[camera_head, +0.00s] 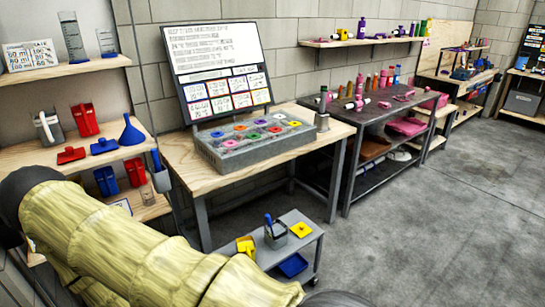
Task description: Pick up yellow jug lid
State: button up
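The yellow jug lid (301,229) looks like a flat yellow square with a small knob, lying on the right part of a low grey cart's top (312,238). A yellow jug (246,247) stands at the left of the same top, partly hidden by my arm. My arm, in a pale yellow sleeve, crosses the lower left and runs out at the bottom edge. My gripper is not in view, so I cannot see its fingers or whether they hold anything.
A grey container (276,236) with a blue item stands between jug and lid. A blue tray-like piece (293,265) lies lower on the cart. A wooden table (178,150) with a grey block stands behind. Shelves at left hold red and blue jugs. Grey floor (430,240) is clear at right.

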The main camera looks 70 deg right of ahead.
aim_at(301, 229)
jog(key=z, duration=0.5)
jog(key=i, duration=1.05)
jog(key=z, duration=1.75)
jog(key=i, duration=1)
jog(key=z, duration=0.2)
